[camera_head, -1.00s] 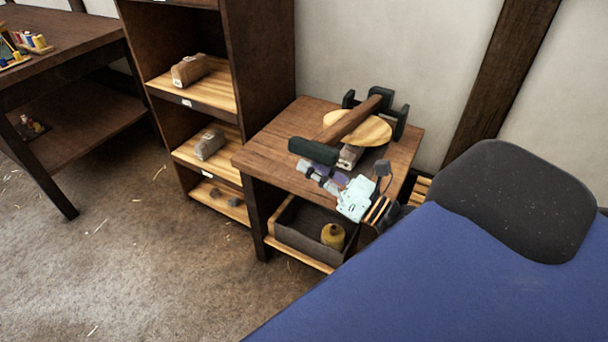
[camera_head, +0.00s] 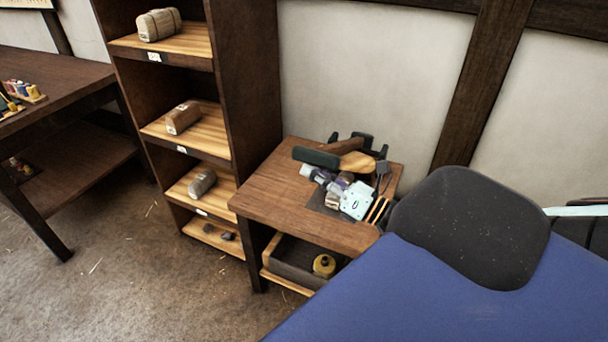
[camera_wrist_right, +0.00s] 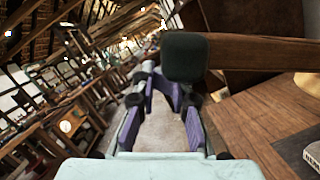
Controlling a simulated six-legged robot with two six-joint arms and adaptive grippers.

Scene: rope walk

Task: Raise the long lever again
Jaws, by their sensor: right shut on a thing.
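The long lever is a brown wooden bar (camera_head: 349,146) with a thick dark green grip (camera_head: 316,158) at its near end. It runs from a dark stand (camera_head: 366,140) on the small table. In the right wrist view, the green grip (camera_wrist_right: 185,57) shows at my fingertips, with the bar (camera_wrist_right: 262,52) running off to the right. My right gripper (camera_head: 308,171) is at the grip, shut on it. Its purple fingers (camera_wrist_right: 165,92) stand apart around the grip's end; the exact contact is partly hidden. My left gripper is not in view.
The small wooden table (camera_head: 275,190) holds a pale round wooden piece (camera_head: 358,163) beside the lever. Below is a dark tray (camera_head: 290,262) with a yellow pot (camera_head: 324,265). A shelf (camera_head: 240,90) with bundles stands to the left. Floor (camera_head: 140,270) at left is mostly clear.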

